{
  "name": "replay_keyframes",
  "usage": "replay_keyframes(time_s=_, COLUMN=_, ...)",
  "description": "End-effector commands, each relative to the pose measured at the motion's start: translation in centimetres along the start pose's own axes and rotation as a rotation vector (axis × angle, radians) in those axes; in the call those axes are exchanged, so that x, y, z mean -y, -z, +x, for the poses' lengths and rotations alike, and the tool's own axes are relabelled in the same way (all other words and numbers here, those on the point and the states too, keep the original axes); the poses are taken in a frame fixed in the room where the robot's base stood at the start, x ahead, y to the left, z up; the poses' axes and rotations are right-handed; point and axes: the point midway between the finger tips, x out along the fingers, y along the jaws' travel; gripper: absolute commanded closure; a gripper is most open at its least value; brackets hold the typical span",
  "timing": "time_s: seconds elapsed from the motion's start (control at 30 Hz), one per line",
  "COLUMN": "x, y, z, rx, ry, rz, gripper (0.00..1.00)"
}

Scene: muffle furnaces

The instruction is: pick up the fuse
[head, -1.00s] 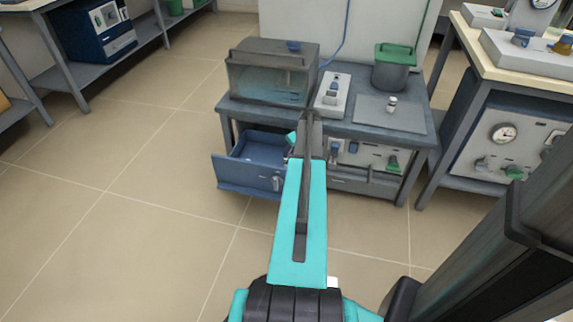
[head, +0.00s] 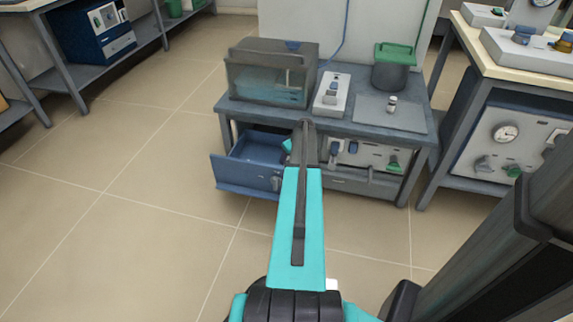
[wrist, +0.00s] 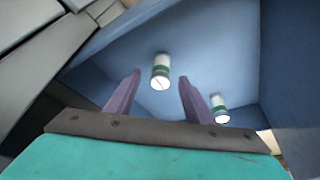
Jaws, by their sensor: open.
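One fuse (wrist: 161,72), a short white cylinder with green bands, is in the open blue drawer (wrist: 215,45) in the wrist view. It appears between the fingertips of my open gripper (wrist: 159,77), seemingly beyond them and not held. A second similar fuse (wrist: 220,108) shows to the right, by the right finger and outside the gap. In the head view the open drawer (head: 235,178) juts out under the left part of the grey bench. My arm hides part of the drawer there, and no fuse can be made out in it.
The drawer walls stand close around the gripper. On the bench (head: 345,125) above are a glass tank (head: 265,75), a white switch box (head: 331,95) and a green-lidded pot (head: 393,68). A second bench (head: 475,55) stands at right. Floor at left is clear.

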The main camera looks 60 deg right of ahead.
Motion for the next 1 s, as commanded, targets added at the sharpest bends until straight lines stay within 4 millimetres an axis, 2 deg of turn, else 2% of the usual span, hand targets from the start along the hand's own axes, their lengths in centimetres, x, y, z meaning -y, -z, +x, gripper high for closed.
replay_keyframes(time_s=0.2, x=0.2, y=0.0, z=2.7, rx=0.001, ry=0.001, rz=-0.001, gripper=0.52)
replay_keyframes(time_s=0.4, x=0.2, y=0.0, z=4.4, rx=0.001, ry=0.001, rz=0.0, gripper=0.52)
replay_keyframes(time_s=1.0, x=0.3, y=0.1, z=4.6, rx=0.0, ry=0.001, rz=-0.001, gripper=0.52)
